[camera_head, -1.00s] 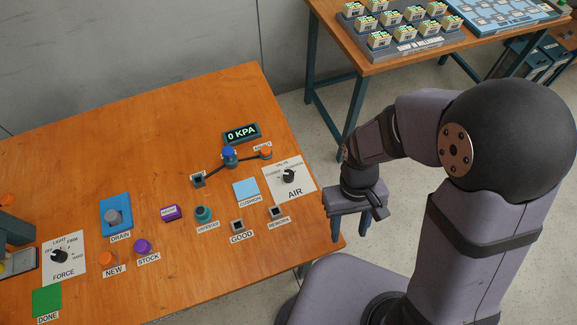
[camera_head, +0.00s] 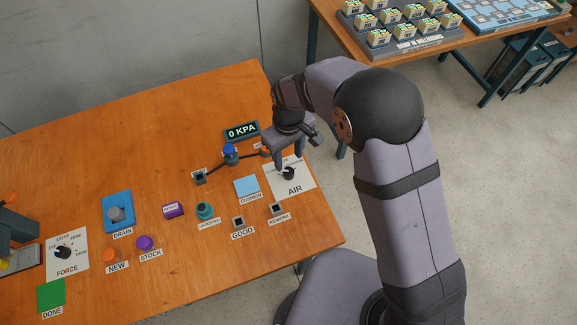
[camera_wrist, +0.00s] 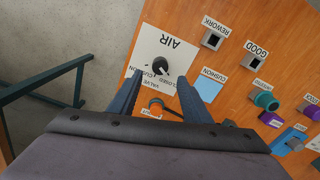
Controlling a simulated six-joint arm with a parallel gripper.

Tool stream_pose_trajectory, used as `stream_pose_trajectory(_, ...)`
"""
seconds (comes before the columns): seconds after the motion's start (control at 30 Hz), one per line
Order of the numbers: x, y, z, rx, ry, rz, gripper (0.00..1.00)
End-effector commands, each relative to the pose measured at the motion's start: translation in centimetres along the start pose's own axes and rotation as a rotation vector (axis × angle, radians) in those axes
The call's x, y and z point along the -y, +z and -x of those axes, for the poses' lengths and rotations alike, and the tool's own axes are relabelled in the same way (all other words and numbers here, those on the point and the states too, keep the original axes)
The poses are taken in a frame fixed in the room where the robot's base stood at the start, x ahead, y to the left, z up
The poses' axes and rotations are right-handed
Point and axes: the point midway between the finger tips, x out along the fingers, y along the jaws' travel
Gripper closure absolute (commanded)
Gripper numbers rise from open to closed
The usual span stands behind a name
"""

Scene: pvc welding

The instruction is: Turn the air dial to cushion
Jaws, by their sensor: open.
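The air dial (camera_head: 289,173) is a black knob on a white card (camera_head: 297,188) marked AIR, at the right end of the orange table. In the wrist view the dial (camera_wrist: 160,67) shows upside down on its card, a little beyond and between my fingers, with valve markings including CUSHION beside it. I cannot clearly tell which mark the knob points to. My gripper (camera_head: 294,164) is open and empty, above the back of the card. In the wrist view its two fingers (camera_wrist: 157,92) are spread apart, not touching the dial.
A 0 KPA display (camera_head: 241,131) and a blue-topped fitting with a hose (camera_head: 230,153) stand left of my gripper. A blue CUSHION pad (camera_head: 246,187) and the GOOD and REWORK sockets (camera_head: 277,208) lie near the card. The FORCE dial (camera_head: 63,253) is far left.

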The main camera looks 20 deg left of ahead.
Motion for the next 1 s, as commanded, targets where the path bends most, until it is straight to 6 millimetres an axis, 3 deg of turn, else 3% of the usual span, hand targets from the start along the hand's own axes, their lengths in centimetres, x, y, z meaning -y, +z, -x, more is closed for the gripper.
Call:
stream_pose_trajectory(0.5,0.0,0.1,-5.5,0.002,-0.001,-0.002,0.56)
stream_pose_trajectory(1.0,0.0,0.0,-6.8,0.000,0.000,-0.002,0.56)
